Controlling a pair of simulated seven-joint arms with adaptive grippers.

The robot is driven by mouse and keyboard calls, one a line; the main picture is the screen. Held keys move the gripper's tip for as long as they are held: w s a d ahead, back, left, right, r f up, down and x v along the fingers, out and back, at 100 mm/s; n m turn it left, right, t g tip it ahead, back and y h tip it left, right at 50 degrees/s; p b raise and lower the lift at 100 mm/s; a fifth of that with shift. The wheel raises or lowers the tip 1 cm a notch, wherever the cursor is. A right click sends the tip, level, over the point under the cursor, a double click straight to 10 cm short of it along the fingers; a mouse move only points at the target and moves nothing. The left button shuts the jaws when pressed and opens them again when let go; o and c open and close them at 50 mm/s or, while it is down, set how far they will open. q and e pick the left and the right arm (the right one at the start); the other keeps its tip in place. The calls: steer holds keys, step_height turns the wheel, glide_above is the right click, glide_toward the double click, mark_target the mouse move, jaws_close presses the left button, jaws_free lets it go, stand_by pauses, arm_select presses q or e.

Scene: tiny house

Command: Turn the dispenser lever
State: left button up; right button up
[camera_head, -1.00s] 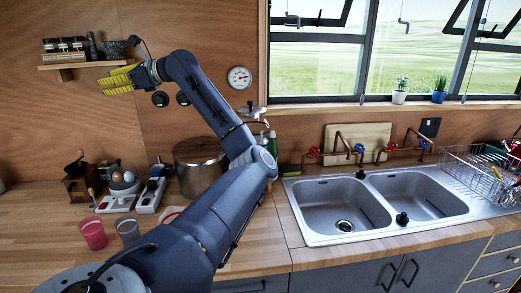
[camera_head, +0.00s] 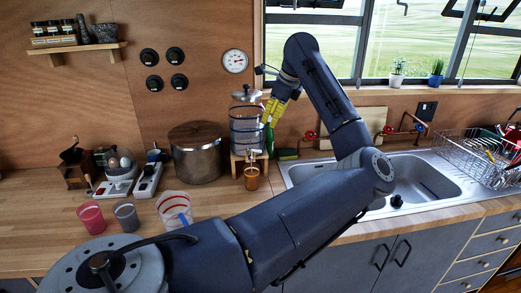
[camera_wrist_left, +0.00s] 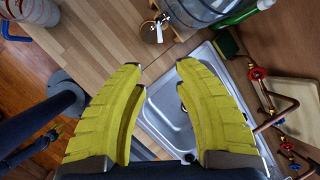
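The dispenser (camera_head: 248,125) is a clear ribbed jar with a metal lid on a wooden stand, left of the sink. Its small tap (camera_head: 249,157) is at the bottom front; the lever's position is too small to tell. An amber cup (camera_head: 251,180) is below the tap. My left gripper (camera_head: 270,112) points down just right of the jar. In the left wrist view its yellow fingers (camera_wrist_left: 160,85) are spread with nothing between them, and the jar (camera_wrist_left: 197,10) is beyond the fingertips at the top.
A large metal pot (camera_head: 197,155) stands left of the dispenser. A green bottle (camera_head: 270,140) is close behind the gripper. The sink (camera_head: 425,180) with red-handled taps lies to the right. Cups and a striped container (camera_head: 174,205) stand on the front left counter.

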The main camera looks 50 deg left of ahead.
mark_target(259, 151)
arm_select(q)
steer(key=x, duration=1.6)
steer(key=shift+a+f, duration=0.2)
steer(key=shift+f, duration=0.05)
jaws_close()
